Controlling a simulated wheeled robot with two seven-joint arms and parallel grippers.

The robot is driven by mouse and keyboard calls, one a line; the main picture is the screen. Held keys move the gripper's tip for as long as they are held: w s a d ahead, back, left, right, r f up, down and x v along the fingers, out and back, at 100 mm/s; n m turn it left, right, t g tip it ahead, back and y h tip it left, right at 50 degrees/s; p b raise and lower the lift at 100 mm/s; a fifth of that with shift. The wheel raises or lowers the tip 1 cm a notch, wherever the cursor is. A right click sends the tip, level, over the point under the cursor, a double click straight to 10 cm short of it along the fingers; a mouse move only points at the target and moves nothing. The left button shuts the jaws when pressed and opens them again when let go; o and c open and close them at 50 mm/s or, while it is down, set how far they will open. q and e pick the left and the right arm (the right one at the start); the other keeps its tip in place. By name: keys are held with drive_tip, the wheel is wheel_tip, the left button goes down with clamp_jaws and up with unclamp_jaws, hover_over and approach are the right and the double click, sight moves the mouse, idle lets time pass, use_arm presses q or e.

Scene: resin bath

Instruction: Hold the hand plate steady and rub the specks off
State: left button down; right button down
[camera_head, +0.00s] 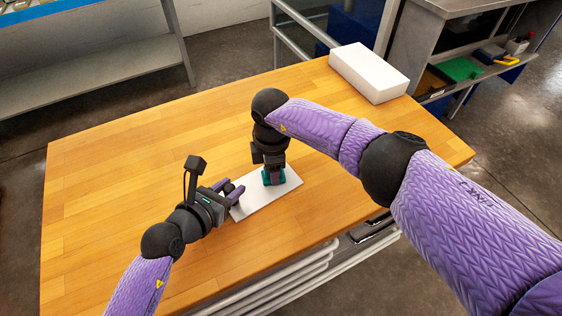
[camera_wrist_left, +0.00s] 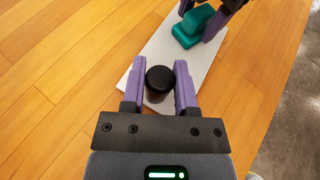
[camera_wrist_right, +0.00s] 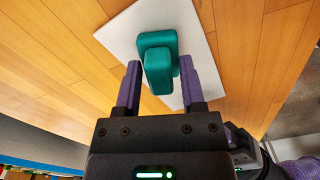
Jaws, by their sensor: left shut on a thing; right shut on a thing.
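The hand plate (camera_head: 262,198) is a flat white rectangle lying on the wooden table. It also shows in the left wrist view (camera_wrist_left: 235,85) and the right wrist view (camera_wrist_right: 125,32). A round black knob (camera_wrist_left: 159,80) stands at its left end. My left gripper (camera_head: 233,190) is shut on the knob, with a finger on each side. My right gripper (camera_head: 272,178) points down over the plate and is shut on a teal block (camera_wrist_right: 158,58), which also shows in the left wrist view (camera_wrist_left: 194,27). The block appears to rest on the plate. I cannot make out any specks.
The wooden table (camera_head: 130,180) is clear to the left and behind the plate. A white box (camera_head: 368,72) stands at the table's back right corner. The plate lies near the front edge. A shelf unit (camera_head: 465,60) with small items stands beyond the right.

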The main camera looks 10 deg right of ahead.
sight(261, 186)
drive_tip(key=a, duration=0.1)
drive_tip(key=s+a, duration=0.1)
drive_tip(key=a, duration=0.1)
drive_tip(key=shift+s, duration=0.25)
drive_tip(key=shift+a+r, duration=0.15)
wheel_tip(261, 186, up, 8)
idle(0.3)
use_arm(q)
drive_tip(key=shift+c, duration=1.5)
unclamp_jaws()
